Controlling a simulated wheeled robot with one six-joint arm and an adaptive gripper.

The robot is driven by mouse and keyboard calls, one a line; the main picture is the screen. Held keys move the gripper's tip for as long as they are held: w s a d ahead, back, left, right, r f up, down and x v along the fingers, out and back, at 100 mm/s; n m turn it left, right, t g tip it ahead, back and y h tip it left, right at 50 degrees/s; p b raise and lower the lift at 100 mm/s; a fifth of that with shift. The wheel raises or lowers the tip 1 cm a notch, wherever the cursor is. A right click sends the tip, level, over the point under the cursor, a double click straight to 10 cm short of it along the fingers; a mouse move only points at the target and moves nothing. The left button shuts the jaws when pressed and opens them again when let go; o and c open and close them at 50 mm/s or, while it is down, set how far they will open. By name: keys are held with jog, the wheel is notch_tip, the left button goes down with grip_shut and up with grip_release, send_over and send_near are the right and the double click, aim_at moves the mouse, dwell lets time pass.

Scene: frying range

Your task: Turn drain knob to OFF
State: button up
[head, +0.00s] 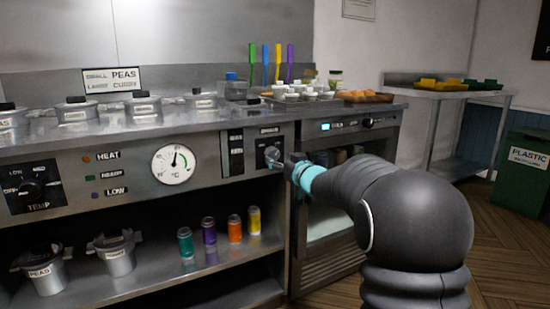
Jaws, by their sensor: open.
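The drain knob (271,153) is a small knob on a dark plate at the right end of the steel front panel (210,162), under a small label too small to read clearly. My gripper (276,164) is open right in front of the knob, coming from the right, and covers part of it. I cannot tell whether the fingers touch the knob. The knob's pointer and its setting are too small and too hidden to read.
A TEMP knob (38,188) and a round gauge (173,164) are left on the panel. Pots (78,109) and trays stand on the counter above. Colored containers (208,231) and labelled pots stand on the shelf below. An oven-like unit (345,135) is at right, partly behind my arm.

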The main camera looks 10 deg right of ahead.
aim_at(275, 156)
jog(key=shift+x, duration=1.85)
jog(key=c, duration=1.1)
